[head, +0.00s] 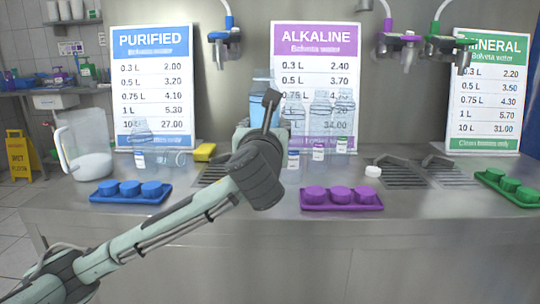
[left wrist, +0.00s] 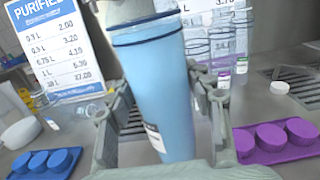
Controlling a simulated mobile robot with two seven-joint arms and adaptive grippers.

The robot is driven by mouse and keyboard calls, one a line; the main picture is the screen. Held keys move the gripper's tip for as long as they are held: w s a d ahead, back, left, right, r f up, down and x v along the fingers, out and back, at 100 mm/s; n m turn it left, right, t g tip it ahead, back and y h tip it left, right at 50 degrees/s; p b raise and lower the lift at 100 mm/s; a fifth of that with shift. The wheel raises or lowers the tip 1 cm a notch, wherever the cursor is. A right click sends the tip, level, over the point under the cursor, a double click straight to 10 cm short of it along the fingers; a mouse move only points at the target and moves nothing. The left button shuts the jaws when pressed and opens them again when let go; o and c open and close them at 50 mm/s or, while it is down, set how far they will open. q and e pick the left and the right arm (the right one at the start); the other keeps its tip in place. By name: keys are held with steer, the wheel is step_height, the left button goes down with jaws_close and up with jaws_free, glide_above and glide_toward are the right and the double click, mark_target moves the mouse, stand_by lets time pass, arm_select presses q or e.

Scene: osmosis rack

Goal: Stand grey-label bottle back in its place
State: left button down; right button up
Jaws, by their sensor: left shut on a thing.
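My left gripper (left wrist: 162,92) is shut on a light-blue, water-filled bottle (left wrist: 160,75) with a pale label low on its side; the label's exact shade is hard to tell. The bottle is nearly upright, slightly tilted in the left wrist view, and its top is cut off there. In the head view the bottle (head: 262,84) shows above my left arm, which hides its lower part and most of the gripper. Whether its base touches the counter cannot be told. My right gripper is in neither view.
Clear bottles with blue, purple and green labels (head: 318,130) stand just right of the held bottle. Purple (head: 342,207), blue (head: 130,199) and green (head: 508,195) trays line the counter's front. A pitcher (head: 84,150), yellow sponge (head: 204,152) and white cap (head: 373,171) also lie there.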

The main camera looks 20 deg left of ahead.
arm_select(q)
steer(key=w+f, duration=0.4)
steer(key=f, duration=0.2)
steer(key=shift+b, duration=0.3)
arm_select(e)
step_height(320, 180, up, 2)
arm_select(q)
steer(key=shift+a+f, duration=0.1)
steer(key=shift+f, duration=0.05)
steer(key=c, duration=0.6)
jaws_free()
steer(key=shift+f, duration=0.15)
steer(key=shift+c, duration=0.2)
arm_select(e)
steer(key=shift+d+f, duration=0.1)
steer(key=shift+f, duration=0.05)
arm_select(q)
steer(key=v, duration=1.2)
steer(key=shift+r, duration=0.2)
